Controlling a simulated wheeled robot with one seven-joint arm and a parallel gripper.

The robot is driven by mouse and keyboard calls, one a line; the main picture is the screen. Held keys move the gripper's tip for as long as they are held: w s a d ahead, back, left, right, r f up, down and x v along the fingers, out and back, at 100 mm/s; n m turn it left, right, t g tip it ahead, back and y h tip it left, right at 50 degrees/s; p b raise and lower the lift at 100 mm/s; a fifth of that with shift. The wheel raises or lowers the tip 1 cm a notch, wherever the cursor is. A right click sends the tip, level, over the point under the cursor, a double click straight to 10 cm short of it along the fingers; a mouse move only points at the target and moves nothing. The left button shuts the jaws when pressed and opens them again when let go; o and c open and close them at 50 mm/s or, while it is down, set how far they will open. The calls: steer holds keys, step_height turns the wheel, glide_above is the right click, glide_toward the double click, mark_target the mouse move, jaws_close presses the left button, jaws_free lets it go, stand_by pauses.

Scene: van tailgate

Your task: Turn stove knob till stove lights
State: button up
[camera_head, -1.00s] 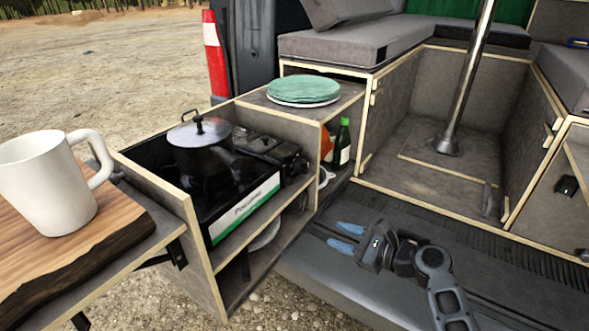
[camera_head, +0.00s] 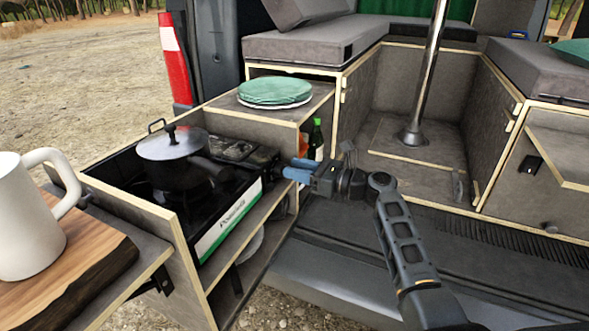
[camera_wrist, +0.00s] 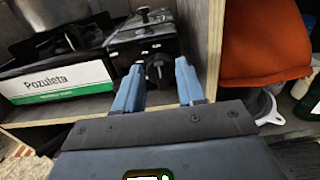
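The camping stove (camera_head: 225,205) sits in the pull-out kitchen box, with a white and green label on its front. A dark lidded pot (camera_head: 172,160) stands on it. In the wrist view the stove's black knob (camera_wrist: 158,68) is on the front of its right-hand section, between my fingertips in the picture. My gripper (camera_head: 297,168) is to the right of the stove, its blue fingers pointing left. In the wrist view my gripper (camera_wrist: 157,82) is open and empty, and appears a little short of the knob. No flame is visible.
Green plates (camera_head: 275,91) sit on the shelf beside the stove. A green bottle (camera_head: 316,140), an orange item (camera_wrist: 265,45) and a small funnel-like white item (camera_wrist: 262,108) stand right of the wooden divider (camera_wrist: 207,40). A white mug (camera_head: 25,215) is on the wooden board at left.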

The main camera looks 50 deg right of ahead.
steer(key=shift+w+a, duration=0.2)
steer(key=shift+w, duration=0.25)
steer(key=shift+c, duration=0.2)
jaws_close()
